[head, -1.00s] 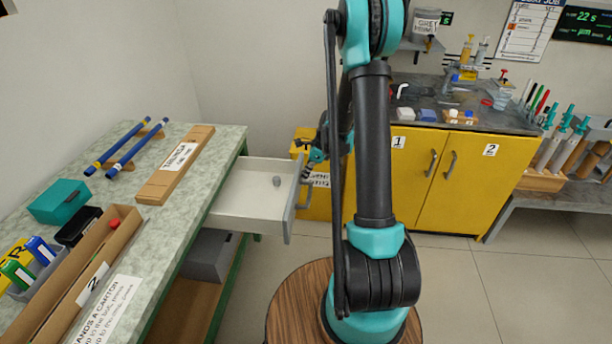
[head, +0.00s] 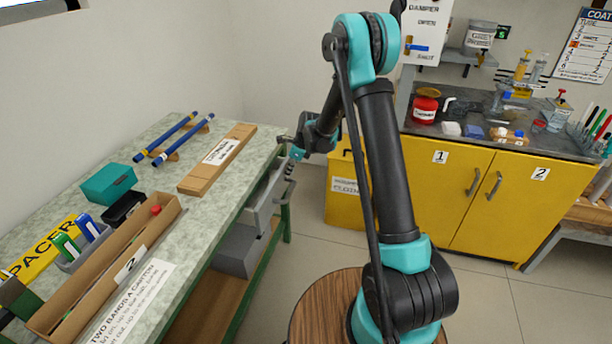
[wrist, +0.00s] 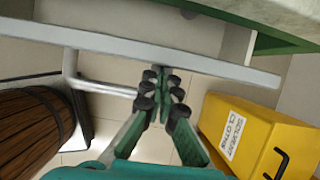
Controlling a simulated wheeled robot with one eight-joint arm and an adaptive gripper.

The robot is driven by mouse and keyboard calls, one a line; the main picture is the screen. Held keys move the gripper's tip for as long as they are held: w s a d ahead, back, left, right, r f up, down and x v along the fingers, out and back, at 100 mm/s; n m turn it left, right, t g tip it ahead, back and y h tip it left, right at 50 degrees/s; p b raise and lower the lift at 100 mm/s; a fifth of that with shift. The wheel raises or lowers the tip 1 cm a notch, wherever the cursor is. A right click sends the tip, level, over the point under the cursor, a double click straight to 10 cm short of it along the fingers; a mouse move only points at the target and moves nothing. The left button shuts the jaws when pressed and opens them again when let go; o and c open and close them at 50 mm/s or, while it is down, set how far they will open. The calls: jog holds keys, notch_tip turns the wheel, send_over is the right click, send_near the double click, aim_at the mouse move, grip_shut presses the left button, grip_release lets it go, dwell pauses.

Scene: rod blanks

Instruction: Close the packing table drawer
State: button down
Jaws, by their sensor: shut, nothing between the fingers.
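The packing table (head: 165,235) has a speckled top and stands at the left in the head view. Its grey drawer (head: 266,196) sits mostly in under the right edge, with its front still standing out a little. In the wrist view the drawer's front (wrist: 215,66) crosses as a pale bar, with part of the drawer's inside showing behind it. The bar handle (wrist: 105,88) is left of the fingers. My gripper (head: 291,160) is shut and empty. In the wrist view its fingertips (wrist: 160,76) are at the drawer front, apparently against it.
A yellow solvent cloths bin (head: 345,187) stands right of the drawer, close to my gripper in the wrist view (wrist: 238,135). A yellow cabinet (head: 455,195) is farther right. A grey box (head: 238,252) is under the table. A round wooden stand (head: 320,310) is in front.

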jog(key=shift+w+a, duration=0.25)
jog(key=shift+a, duration=0.55)
jog(key=shift+w+a, duration=0.25)
jog(key=shift+a, duration=0.55)
jog(key=shift+w+a, duration=0.25)
jog(key=shift+a, duration=0.65)
